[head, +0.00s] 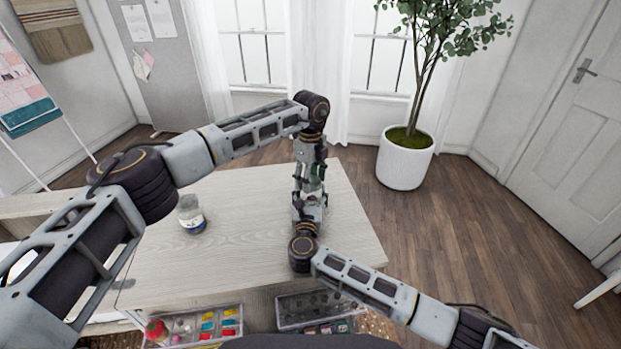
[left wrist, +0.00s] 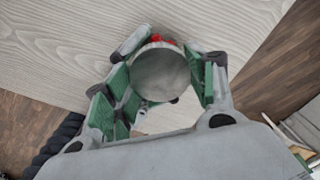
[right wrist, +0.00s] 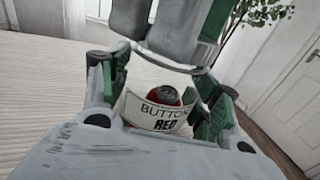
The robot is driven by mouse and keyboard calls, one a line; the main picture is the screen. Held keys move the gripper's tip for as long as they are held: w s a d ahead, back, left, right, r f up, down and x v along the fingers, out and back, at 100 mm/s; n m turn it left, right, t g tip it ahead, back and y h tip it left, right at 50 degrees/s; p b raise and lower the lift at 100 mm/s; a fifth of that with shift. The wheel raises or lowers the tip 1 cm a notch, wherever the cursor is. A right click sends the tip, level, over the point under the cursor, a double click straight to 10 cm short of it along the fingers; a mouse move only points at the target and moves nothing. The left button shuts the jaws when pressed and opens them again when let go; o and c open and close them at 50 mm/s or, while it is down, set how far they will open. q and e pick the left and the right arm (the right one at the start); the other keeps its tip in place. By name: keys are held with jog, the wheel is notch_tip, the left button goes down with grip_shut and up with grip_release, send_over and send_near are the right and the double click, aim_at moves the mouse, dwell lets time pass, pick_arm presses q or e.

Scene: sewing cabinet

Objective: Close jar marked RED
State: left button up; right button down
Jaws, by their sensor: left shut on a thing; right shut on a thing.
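The jar marked RED (right wrist: 148,113) is between the fingers of my right gripper (right wrist: 163,102), its white label facing the right wrist camera. Red contents show by the label. My left gripper (head: 311,180) points down from above the jar and is shut on a round grey lid (left wrist: 161,73). Red shows just past the lid's edge in the left wrist view. In the head view, my right gripper (head: 310,213) is below the left one at the table's right part. The grippers hide most of the jar there, and I cannot tell whether the lid touches its rim.
Another jar with blue on it (head: 191,214) stands on the pale wooden table (head: 240,230), left of the grippers. Trays of coloured items (head: 205,325) and dark items (head: 314,308) are at the table's front. The table between the blue jar and my grippers is clear.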

pick_arm(q)
jog(key=m, duration=2.2)
jog(key=shift+m, duration=0.4)
jog(key=m, duration=0.7)
jog(key=o, duration=1.2)
jog(key=shift+r, duration=0.1)
